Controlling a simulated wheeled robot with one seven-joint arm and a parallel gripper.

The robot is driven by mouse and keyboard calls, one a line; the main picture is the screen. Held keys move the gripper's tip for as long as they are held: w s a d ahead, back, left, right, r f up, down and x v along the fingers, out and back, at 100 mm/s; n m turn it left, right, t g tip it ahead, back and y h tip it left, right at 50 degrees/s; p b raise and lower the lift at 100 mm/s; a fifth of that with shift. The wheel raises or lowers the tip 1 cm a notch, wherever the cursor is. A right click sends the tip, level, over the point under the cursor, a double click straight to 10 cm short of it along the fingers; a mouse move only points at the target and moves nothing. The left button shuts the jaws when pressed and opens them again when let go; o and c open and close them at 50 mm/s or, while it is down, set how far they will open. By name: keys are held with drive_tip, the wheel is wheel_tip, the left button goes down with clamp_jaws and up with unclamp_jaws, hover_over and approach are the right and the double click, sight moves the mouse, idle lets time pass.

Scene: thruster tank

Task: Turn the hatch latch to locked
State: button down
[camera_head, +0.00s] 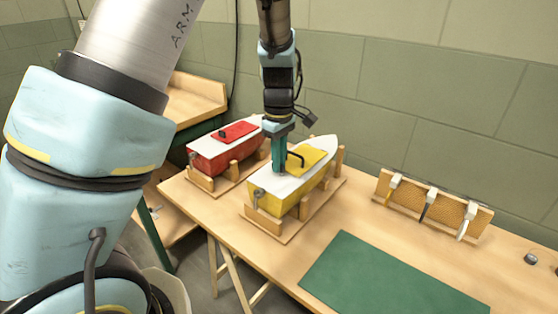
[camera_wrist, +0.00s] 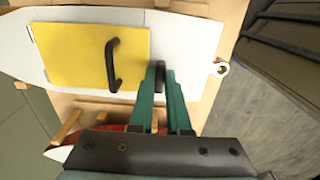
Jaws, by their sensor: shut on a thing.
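The yellow boat (camera_head: 272,200) with a white deck stands in a wooden cradle. Its yellow hatch (camera_wrist: 78,57) lies flat on the deck and carries a black bar handle (camera_wrist: 112,65); the hatch also shows in the head view (camera_head: 312,156). The dark hatch latch (camera_wrist: 160,77) is by the hatch's edge on the handle side. Its long side looks roughly parallel to that edge. My gripper (camera_wrist: 164,76) has its teal fingers shut on the latch. In the head view my gripper (camera_head: 279,168) points straight down at the deck and hides the latch.
A red boat (camera_head: 215,158) in its own cradle stands to the left. A wooden rack (camera_head: 410,205) with several hanging tools is at the right, and a green mat (camera_head: 385,280) lies in front.

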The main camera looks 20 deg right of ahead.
drive_tip(key=shift+m, duration=0.3)
drive_tip(key=m, duration=0.3)
drive_tip(key=shift+w+d+m, duration=0.1)
drive_tip(key=shift+d+m, duration=0.05)
drive_tip(key=shift+m, duration=0.15)
drive_tip(key=m+b, duration=0.1)
drive_tip(key=m, duration=0.3)
drive_tip(key=shift+d+m, duration=0.15)
drive_tip(key=shift+m, duration=0.15)
drive_tip(key=m, duration=0.4)
drive_tip(key=shift+d+m, duration=0.15)
drive_tip(key=shift+m, duration=0.15)
drive_tip(key=shift+s+d+m, duration=0.1)
drive_tip(key=shift+s+m, duration=0.05)
drive_tip(key=shift+m, duration=0.95)
drive_tip(key=shift+s+m, duration=0.1)
drive_tip(key=shift+m, duration=1)
drive_tip(key=c, duration=0.9)
unclamp_jaws()
